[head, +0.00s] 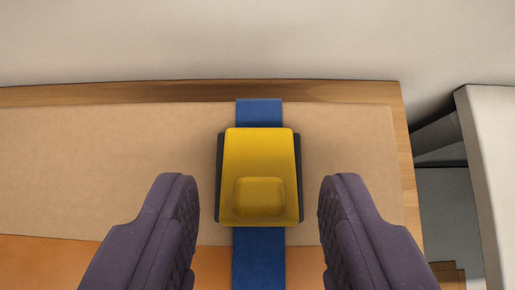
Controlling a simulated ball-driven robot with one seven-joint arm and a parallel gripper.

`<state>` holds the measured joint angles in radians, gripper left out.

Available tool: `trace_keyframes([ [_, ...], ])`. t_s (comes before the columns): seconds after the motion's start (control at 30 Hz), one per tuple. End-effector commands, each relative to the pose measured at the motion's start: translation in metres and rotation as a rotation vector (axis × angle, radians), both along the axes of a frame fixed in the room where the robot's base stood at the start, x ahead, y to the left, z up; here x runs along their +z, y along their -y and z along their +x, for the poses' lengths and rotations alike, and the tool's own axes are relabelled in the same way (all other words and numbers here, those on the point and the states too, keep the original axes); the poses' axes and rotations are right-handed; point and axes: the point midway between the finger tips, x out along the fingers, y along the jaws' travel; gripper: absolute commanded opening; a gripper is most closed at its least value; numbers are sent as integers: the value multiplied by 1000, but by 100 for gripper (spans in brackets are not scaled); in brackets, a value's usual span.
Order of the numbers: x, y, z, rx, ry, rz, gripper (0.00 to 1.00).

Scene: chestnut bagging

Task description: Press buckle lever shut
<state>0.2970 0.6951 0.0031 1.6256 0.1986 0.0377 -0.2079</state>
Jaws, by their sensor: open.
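The buckle lever (259,155) is a yellow plate with a raised pad near its lower end. It lies over a dark buckle body (297,180), whose sides show at both edges. From this view I cannot tell whether the lever is fully shut or slightly raised. A blue strap (259,262) runs under the buckle and out above and below it. My gripper (258,190) is open and empty, with one purple finger on each side of the buckle's lower half. Neither finger appears to touch it.
The buckle lies on a tan surface (100,155) with a wooden edge (130,94) at the back and right. An orange area (50,262) is at the lower left. A pale wall is behind, and a white structure (490,140) stands beyond the right edge.

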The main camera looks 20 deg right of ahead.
Motion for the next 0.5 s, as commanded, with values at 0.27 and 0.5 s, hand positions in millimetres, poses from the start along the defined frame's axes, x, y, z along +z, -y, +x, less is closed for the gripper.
trace_keyframes([
  [0.27, -6, 2, 6, 0, 1, 0, 47],
  [0.5, -6, 2, 6, 1, 1, -1, 12],
])
